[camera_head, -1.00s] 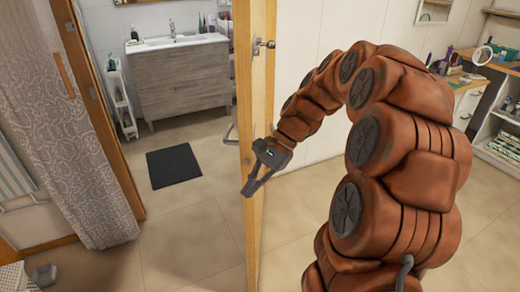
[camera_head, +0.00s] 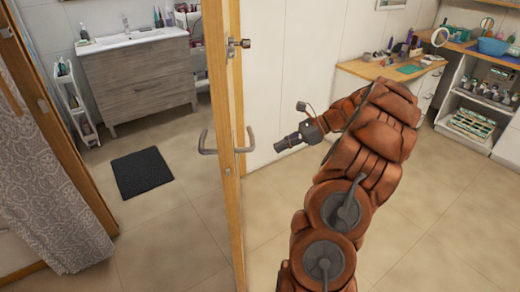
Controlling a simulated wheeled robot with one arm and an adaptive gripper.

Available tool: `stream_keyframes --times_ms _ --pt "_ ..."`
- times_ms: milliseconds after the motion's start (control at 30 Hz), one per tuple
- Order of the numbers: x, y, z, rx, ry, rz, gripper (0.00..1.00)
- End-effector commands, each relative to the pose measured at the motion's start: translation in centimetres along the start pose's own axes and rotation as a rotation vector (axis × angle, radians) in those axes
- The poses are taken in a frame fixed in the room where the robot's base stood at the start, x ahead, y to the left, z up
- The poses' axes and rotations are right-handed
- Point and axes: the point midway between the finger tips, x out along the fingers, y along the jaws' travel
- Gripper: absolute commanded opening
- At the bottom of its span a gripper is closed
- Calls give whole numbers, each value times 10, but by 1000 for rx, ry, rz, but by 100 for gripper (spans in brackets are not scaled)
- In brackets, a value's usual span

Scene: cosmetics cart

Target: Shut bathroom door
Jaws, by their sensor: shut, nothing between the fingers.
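The bathroom door (camera_head: 228,100) stands open, seen nearly edge-on, with a wooden edge and a metal latch (camera_head: 238,44) high on it. Its grey lever handle (camera_head: 212,150) shows on both sides of the edge. My gripper (camera_head: 279,147) is shut and empty, just right of the door at about handle height in the picture. It points left toward the handle, and a small gap shows between them. I cannot tell the depth of that gap. The wooden door frame (camera_head: 32,88) stands at the far left.
Through the doorway are a grey vanity (camera_head: 140,82), a dark mat (camera_head: 142,172), a white shelf rack (camera_head: 75,105) and a patterned curtain (camera_head: 50,180). On the right are a wooden-topped counter (camera_head: 385,72) and shelves. The tiled floor around the door is clear.

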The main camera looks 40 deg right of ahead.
Motion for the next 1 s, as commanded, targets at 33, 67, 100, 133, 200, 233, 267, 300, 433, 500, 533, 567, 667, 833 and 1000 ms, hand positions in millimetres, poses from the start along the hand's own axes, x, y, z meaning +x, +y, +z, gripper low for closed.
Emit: stream_keyframes --times_ms 33,67,100,133,200,233,267,300,433,500,533,567,667,833,1000 --pt "4 1 2 1 -1 2 0" --pt "7 1 2 1 -2 3 0" --pt "12 1 2 2 -2 3 0" --pt "16 1 2 3 -1 3 0" --pt "27 1 2 2 -2 5 0" --pt "32 1 3 1 -2 6 0" --pt "37 1 3 1 -1 6 0" --pt "43 1 2 1 1 5 0" --pt "67 2 3 2 -2 7 0" --pt "79 1 3 0 1 5 0" --pt "84 1 3 0 0 5 0" --pt "90 2 4 0 -1 6 0" --pt "104 2 10 -1 0 7 0" --pt "121 2 18 -4 1 6 0" --pt "128 1 21 -4 1 4 0"
